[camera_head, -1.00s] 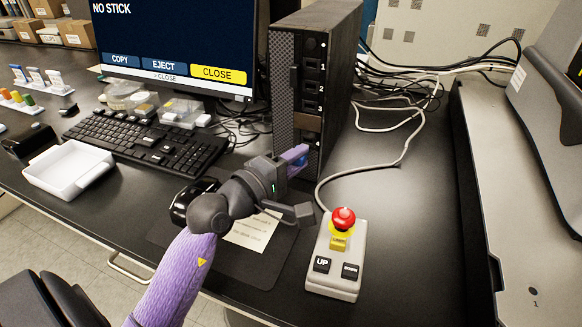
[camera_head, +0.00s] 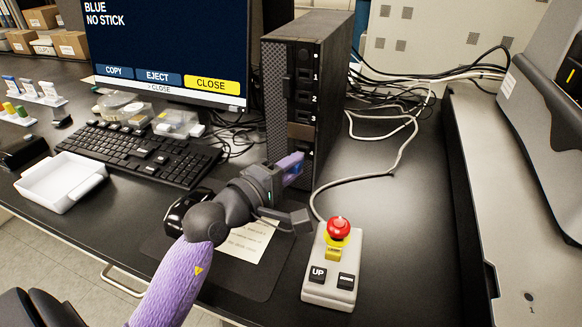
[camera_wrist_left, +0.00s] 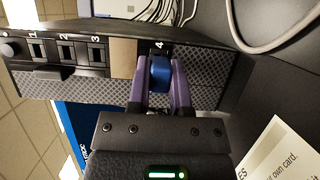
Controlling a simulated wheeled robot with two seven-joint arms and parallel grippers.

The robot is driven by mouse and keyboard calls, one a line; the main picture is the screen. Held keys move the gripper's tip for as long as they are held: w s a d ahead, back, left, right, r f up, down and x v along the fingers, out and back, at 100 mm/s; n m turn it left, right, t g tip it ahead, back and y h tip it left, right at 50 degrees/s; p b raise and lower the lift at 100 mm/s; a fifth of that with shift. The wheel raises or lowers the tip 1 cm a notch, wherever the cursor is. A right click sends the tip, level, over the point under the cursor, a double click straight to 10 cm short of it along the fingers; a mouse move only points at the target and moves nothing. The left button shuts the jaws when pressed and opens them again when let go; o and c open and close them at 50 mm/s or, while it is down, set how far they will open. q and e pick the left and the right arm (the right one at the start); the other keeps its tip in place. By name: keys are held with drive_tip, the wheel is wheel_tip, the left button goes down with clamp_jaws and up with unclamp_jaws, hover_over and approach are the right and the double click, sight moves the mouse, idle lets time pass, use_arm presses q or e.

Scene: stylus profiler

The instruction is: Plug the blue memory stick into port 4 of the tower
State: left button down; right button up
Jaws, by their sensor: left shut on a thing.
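The black tower (camera_head: 277,105) stands upright right of the monitor, with numbered ports down its front. My left gripper (camera_head: 291,168) is at the lower front of the tower, beside the label 4. It is shut on the blue memory stick (camera_wrist_left: 160,72), which shows between the two purple fingers in the left wrist view. The stick points at the tower front at port 4 (camera_wrist_left: 158,46). The stick and the fingers hide the port opening, so I cannot tell how far in the stick is. My right gripper is not in view.
The monitor (camera_head: 165,40) reads "BLUE" and "NO STICK". A control box (camera_head: 332,265) with a red button stands right of my left gripper. A keyboard (camera_head: 140,150), a white tray (camera_head: 62,182) and stick racks lie left. Cables (camera_head: 395,150) run right of the tower.

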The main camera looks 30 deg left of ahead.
use_arm(q)
drive_tip(key=shift+w+a, duration=0.15)
drive_tip(key=shift+w, duration=0.75)
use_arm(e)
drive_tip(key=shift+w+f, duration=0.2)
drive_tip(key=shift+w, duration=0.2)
use_arm(q)
drive_tip(key=shift+c, duration=2.3)
unclamp_jaws()
drive_tip(key=shift+c, duration=0.4)
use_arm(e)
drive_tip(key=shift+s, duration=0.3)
use_arm(q)
drive_tip(key=shift+s, duration=0.2)
drive_tip(key=s, duration=0.2)
drive_tip(key=s+d, duration=0.1)
drive_tip(key=s, duration=0.2)
drive_tip(key=shift+s+d+p, duration=0.15)
drive_tip(key=shift+s+p, duration=0.15)
drive_tip(key=shift+s+d, duration=0.1)
drive_tip(key=shift+s, duration=0.4)
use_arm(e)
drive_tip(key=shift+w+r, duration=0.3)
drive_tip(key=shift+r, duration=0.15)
